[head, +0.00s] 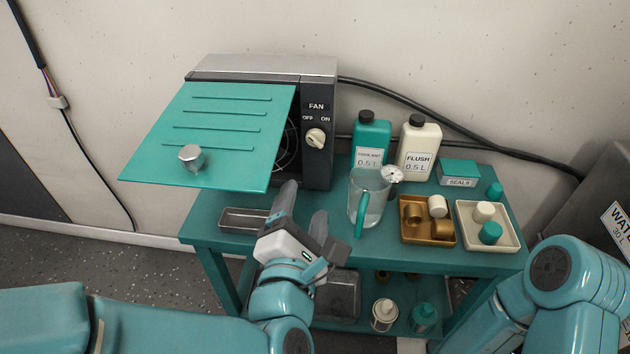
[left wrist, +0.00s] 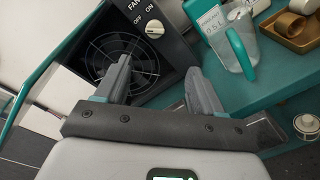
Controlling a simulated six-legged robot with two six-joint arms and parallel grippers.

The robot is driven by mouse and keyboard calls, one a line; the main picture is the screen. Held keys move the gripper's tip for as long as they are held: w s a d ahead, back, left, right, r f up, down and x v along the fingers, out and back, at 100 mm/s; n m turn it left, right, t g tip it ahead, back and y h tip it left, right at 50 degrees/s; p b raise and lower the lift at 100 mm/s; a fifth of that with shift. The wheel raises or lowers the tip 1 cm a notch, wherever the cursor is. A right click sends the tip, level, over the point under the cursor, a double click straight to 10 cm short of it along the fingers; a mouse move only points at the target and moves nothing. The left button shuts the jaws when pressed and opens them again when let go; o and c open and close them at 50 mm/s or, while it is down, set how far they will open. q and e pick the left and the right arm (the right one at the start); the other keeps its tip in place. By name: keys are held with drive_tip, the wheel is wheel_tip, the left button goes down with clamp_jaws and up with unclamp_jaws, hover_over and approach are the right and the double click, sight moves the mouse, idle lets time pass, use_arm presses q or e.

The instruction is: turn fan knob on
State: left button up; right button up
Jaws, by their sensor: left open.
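The fan knob (head: 315,138) is a cream dial on the dark front panel of the fan unit (head: 318,165), below the word FAN and between the OFF and ON marks. It also shows in the left wrist view (left wrist: 155,29), up and right of the fan grille (left wrist: 110,50). The unit's teal door (head: 215,130) with a metal handle knob (head: 191,157) stands open to the left. My left gripper (head: 302,208) is open and empty, below and in front of the fan knob, apart from it. My right gripper is outside the head view; only my right arm shows.
A clear jug (head: 368,205) with a teal handle stands right of my left gripper. Behind it are a teal bottle (head: 371,140) and a white FLUSH bottle (head: 418,148). A brown tray (head: 428,238), a cream tray (head: 508,238) and a SEALS box (head: 458,172) fill the right side.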

sight(316, 142)
use_arm(q)
drive_tip(key=shift+n+t, duration=0.3)
drive_tip(key=shift+n, duration=0.4)
drive_tip(key=w, duration=0.7)
drive_tip(key=w+b, duration=0.1)
drive_tip(key=w, duration=0.7)
drive_tip(key=shift+w+d+r, duration=0.15)
drive_tip(key=shift+w+d, duration=0.05)
drive_tip(key=shift+w, duration=0.05)
drive_tip(key=shift+b, duration=0.3)
drive_tip(key=c, duration=1.1)
